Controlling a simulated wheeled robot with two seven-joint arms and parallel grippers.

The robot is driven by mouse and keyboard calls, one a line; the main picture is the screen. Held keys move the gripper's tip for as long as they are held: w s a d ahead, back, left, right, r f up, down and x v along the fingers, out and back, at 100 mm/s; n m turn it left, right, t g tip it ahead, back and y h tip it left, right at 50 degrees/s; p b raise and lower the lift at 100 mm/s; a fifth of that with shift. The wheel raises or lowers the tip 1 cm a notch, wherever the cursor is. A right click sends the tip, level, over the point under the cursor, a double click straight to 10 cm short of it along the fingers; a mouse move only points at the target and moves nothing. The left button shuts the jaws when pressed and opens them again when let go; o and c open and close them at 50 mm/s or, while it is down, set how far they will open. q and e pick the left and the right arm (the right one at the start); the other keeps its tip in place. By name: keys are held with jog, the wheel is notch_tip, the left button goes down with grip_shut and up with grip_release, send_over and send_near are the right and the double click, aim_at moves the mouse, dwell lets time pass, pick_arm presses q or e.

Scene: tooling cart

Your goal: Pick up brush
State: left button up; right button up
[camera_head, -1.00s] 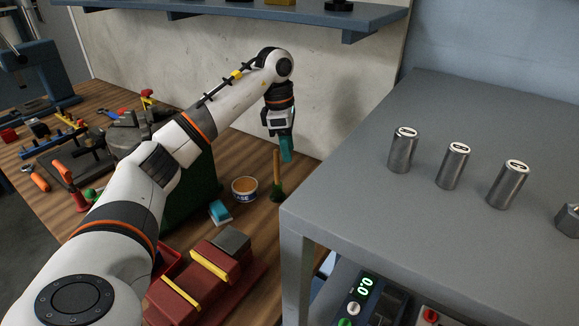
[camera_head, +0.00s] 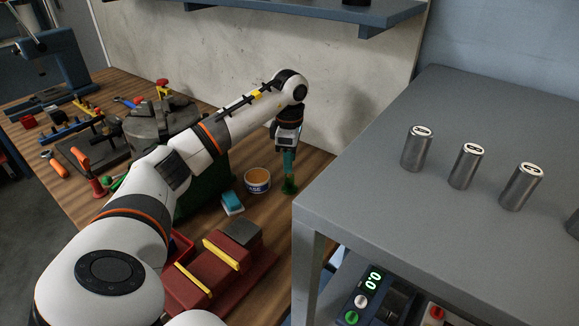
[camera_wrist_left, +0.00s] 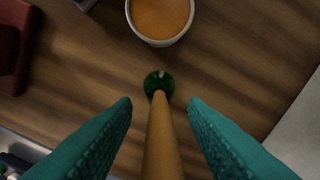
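The brush stands upright on the wooden bench, with a wooden handle (camera_wrist_left: 163,140) and a green base (camera_head: 289,187). In the left wrist view its green end (camera_wrist_left: 158,84) shows below the handle. My left gripper (camera_head: 288,160) points down over the brush. In the left wrist view its two teal fingers (camera_wrist_left: 160,108) are apart, one on each side of the handle, with gaps visible. In the head view the fingers hide most of the handle. My right gripper is not in view.
A tub of orange paste (camera_head: 257,181) stands just left of the brush, with a blue-and-white block (camera_head: 232,203) nearby. A red vise-like block (camera_head: 215,272) is in front. The grey cart (camera_head: 440,200) with metal cylinders is close on the right.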

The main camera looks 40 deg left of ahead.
pick_arm(q)
grip_shut()
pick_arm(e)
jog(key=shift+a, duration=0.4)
pick_arm(q)
jog(key=shift+r, duration=0.1)
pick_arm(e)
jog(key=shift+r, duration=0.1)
